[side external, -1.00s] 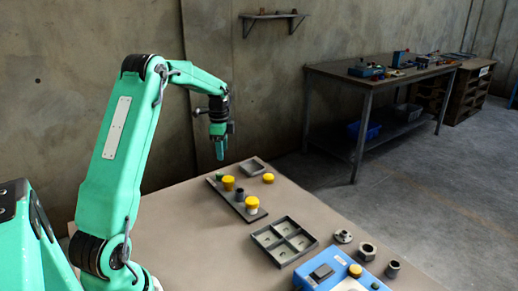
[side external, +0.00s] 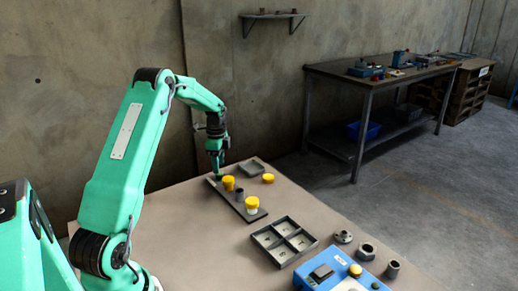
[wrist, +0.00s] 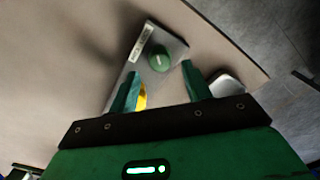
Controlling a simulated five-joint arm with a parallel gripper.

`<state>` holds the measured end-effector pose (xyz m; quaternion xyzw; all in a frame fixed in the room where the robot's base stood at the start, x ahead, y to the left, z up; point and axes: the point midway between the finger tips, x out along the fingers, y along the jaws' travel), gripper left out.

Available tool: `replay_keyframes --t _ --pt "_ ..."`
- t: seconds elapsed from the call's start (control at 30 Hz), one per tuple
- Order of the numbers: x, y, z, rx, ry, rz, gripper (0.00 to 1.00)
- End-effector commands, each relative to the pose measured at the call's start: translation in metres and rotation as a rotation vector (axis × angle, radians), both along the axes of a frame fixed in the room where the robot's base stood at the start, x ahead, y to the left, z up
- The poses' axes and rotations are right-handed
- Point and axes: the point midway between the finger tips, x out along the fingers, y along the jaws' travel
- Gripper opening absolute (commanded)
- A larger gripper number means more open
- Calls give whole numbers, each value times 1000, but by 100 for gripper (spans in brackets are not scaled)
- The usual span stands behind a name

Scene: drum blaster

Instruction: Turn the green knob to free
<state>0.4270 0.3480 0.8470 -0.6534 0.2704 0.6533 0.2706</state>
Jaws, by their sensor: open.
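The green knob (wrist: 159,59) is a round cap with a pale mark on top, near the far end of a grey panel (wrist: 168,37). A small label (wrist: 141,43) with unreadable print lies beside it. My gripper (wrist: 159,71) is open, and in the wrist view the knob appears between and just beyond its fingertips. I cannot tell whether they touch it. In the side view my gripper (side external: 217,171) points down over the far end of the panel (side external: 240,203), and the knob is mostly hidden there.
Yellow-capped posts (side external: 228,183) and a dark cylinder (side external: 239,194) stand along the panel. A small grey tray (side external: 254,166) and a yellow cap (side external: 268,178) lie close by. A divided tray (side external: 284,242) and blue box (side external: 325,277) are nearer. Bare table lies left of the panel.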

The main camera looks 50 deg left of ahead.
Motion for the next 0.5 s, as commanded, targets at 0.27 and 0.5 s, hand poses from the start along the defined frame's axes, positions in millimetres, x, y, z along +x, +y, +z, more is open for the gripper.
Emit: replay_keyframes --t 0.27,0.5 --pt "0 0 -30 -1 1 0 49" --pt "0 0 -37 0 0 0 49"
